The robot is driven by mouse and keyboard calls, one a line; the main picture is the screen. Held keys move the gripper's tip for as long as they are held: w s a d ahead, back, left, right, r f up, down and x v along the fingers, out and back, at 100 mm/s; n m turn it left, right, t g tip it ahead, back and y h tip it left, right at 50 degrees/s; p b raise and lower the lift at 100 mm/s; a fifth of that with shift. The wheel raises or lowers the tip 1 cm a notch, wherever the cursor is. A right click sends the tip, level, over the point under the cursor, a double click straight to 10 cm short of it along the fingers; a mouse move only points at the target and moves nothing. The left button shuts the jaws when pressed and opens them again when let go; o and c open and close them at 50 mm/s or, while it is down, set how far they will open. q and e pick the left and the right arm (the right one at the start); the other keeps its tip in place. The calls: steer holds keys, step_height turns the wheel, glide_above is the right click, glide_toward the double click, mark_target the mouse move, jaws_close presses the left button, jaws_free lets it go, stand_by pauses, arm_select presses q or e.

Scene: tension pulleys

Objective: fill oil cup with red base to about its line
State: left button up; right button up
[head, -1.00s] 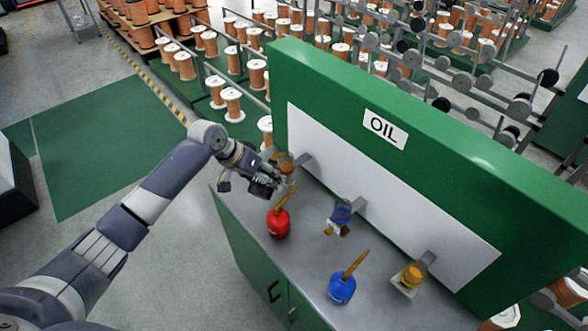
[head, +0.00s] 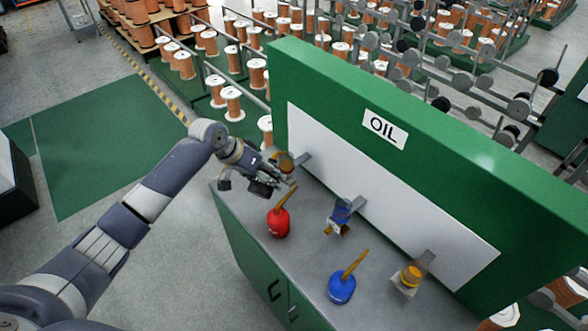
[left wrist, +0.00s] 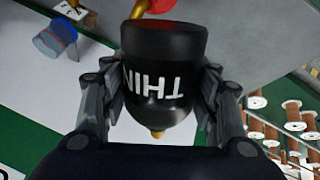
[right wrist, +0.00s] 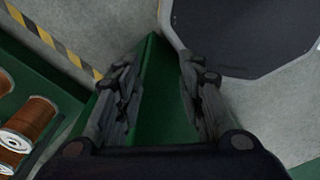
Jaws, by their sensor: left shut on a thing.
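My left gripper (left wrist: 155,100) is shut on a black can (left wrist: 165,60) with white lettering, upside down in the left wrist view, and a small brass tip at its lower end. In the head view my left gripper (head: 268,180) is above the far-left end of the counter, beside an amber oil cup (head: 284,160). That cup is partly hidden, so its base colour and oil level cannot be told. My right gripper (right wrist: 160,100) is open and empty, away from the counter.
A red oil can (head: 278,222) and a blue oil can (head: 341,289), both with brass spouts, stand on the grey counter (head: 300,255). The green OIL panel (head: 440,150) rises behind. Counter space between the cans is clear. Wire spools (head: 232,103) stand beyond.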

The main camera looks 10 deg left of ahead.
arm_select(q)
steer(key=shift+w+r+g+p, duration=0.1)
steer(key=shift+r+g+p, duration=0.2)
steer(key=shift+r+p, duration=0.25)
stand_by(0.9)
steer(key=shift+w+r+g+y+p, duration=0.15)
steer(key=shift+r+g+y+p, duration=0.2)
steer(key=shift+p, duration=0.5)
stand_by(5.6)
